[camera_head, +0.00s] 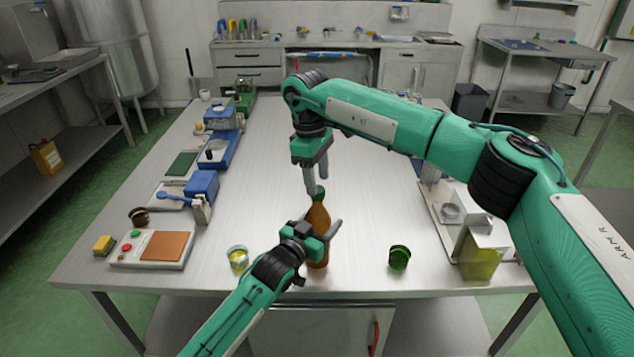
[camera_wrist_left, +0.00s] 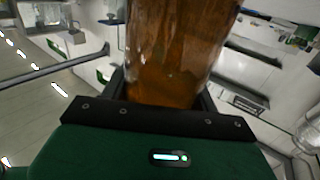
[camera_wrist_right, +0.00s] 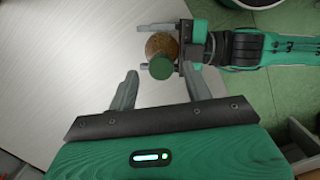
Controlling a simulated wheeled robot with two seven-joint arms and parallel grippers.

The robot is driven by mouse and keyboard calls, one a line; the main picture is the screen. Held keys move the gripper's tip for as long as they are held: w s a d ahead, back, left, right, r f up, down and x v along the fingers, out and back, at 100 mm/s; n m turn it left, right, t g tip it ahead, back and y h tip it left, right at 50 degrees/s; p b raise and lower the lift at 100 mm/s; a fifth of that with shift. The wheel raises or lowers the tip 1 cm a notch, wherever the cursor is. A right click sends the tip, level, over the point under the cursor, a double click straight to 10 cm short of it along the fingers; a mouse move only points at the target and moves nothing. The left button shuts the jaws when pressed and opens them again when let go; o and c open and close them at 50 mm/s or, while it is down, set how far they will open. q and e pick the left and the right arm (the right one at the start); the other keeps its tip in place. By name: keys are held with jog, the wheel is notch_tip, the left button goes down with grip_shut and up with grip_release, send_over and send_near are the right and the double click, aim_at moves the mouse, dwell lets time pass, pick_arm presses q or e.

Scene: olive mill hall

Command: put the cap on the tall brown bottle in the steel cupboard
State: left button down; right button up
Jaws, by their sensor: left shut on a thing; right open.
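The tall brown bottle (camera_head: 318,218) stands upright near the front middle of the steel table. My left gripper (camera_head: 322,234) is shut on its body, which fills much of the left wrist view (camera_wrist_left: 178,50). The green cap (camera_head: 320,193) sits at the bottle's top; in the right wrist view it shows from above (camera_wrist_right: 160,68). My right gripper (camera_head: 317,182) is open just above the cap, fingers pointing down, with the cap between and beyond the fingertips in its wrist view. Contact cannot be told. A steel cupboard (camera_head: 320,325) with a red handle is below the table's front edge, partly hidden by my left arm.
A dark green cup (camera_head: 399,257) stands right of the bottle, a glass with yellow contents (camera_head: 237,257) left. A scale-like panel (camera_head: 153,250) and blue devices line the left side. The table's middle back is clear.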

notch_tip(320, 180, up, 2)
jog(key=shift+r, duration=0.2)
jog(key=shift+c, duration=0.3)
